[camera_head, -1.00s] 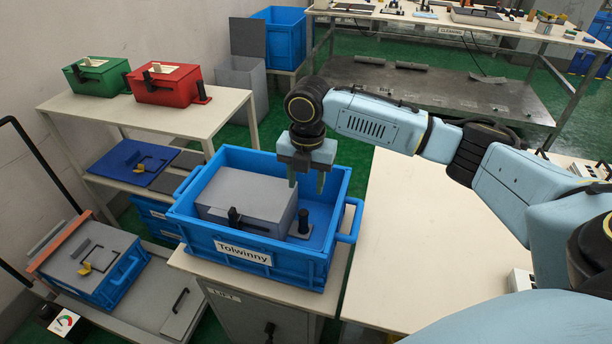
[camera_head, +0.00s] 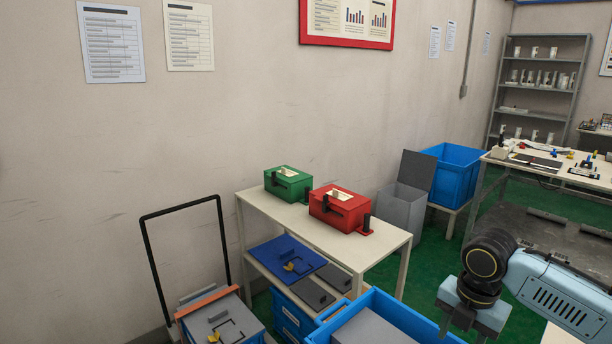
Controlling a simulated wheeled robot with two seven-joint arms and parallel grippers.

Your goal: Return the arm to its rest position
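My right arm (camera_head: 560,290) comes in from the right edge, light blue with a black wrist joint. Its gripper (camera_head: 462,331) points down at the bottom of the view, by the right side of a blue bin (camera_head: 415,322). The fingers are apart with nothing seen between them; their tips are at or past the frame's lower edge. A grey box (camera_head: 372,330) sits in the bin, mostly cut off by the frame. My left arm and gripper are not in view.
A beige shelf table (camera_head: 375,262) holds a green box (camera_head: 288,184) and a red box (camera_head: 340,208). A cart with a black handle (camera_head: 148,250) stands at lower left. A grey bin (camera_head: 402,207) and a blue crate (camera_head: 455,175) stand behind. Green floor shows between.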

